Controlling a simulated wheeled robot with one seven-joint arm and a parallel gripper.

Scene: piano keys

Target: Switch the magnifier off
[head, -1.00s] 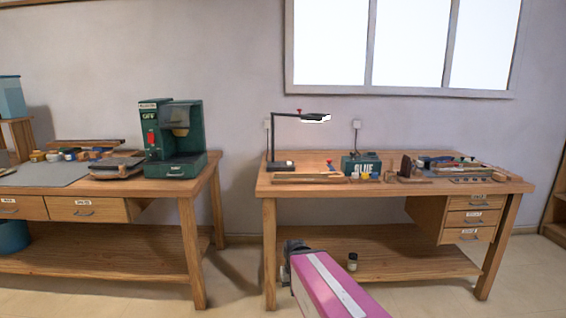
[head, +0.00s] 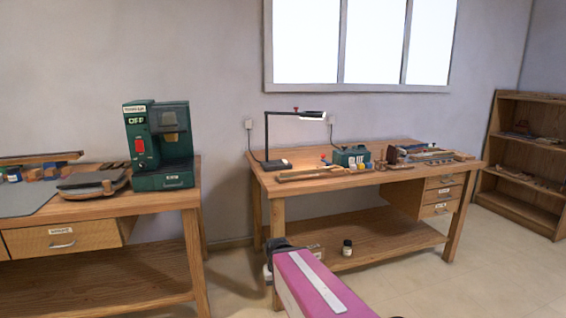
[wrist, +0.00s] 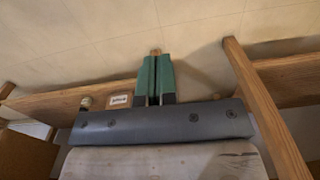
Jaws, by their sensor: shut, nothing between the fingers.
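The magnifier (head: 312,115) is a black jointed lamp arm with a flat head, lit white underneath, and a small red knob on top. Its dark base (head: 277,165) stands at the left end of the right workbench (head: 340,179). My gripper (head: 272,243) is low in front of that bench, below its top and well apart from the magnifier. In the wrist view my gripper (wrist: 156,55) shows two green fingers held together and empty. The magnifier is not recognisable in the wrist view. Any switch on it is too small to make out.
A green machine (head: 160,150) marked OFF stands on the left workbench (head: 150,204). A green glue box (head: 352,156) and small tools share the right bench. A small jar (head: 347,247) sits on its lower shelf. A bookcase (head: 525,150) stands far right. Floor between benches is free.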

